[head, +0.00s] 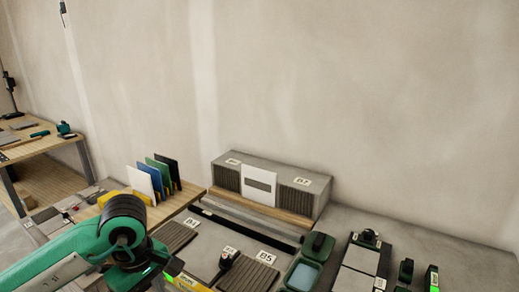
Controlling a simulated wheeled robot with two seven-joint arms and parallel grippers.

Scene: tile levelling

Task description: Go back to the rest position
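My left arm (75,252), green and black, comes in from the lower left. Its dark wrist joint (125,208) is in front of the workbench's left part. The arm's end reaches down to the bottom edge of the head view, beside a ribbed dark pad (175,236). I cannot make out the fingertips of my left gripper or whether they are apart. My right arm and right gripper do not show in the head view.
A grey block (285,173) with vents and a white card stands against the wall. Coloured panels (160,175) stand upright at its left. A green tray (303,272), dark tools and labelled pads crowd the front. Another table (40,142) is at far left.

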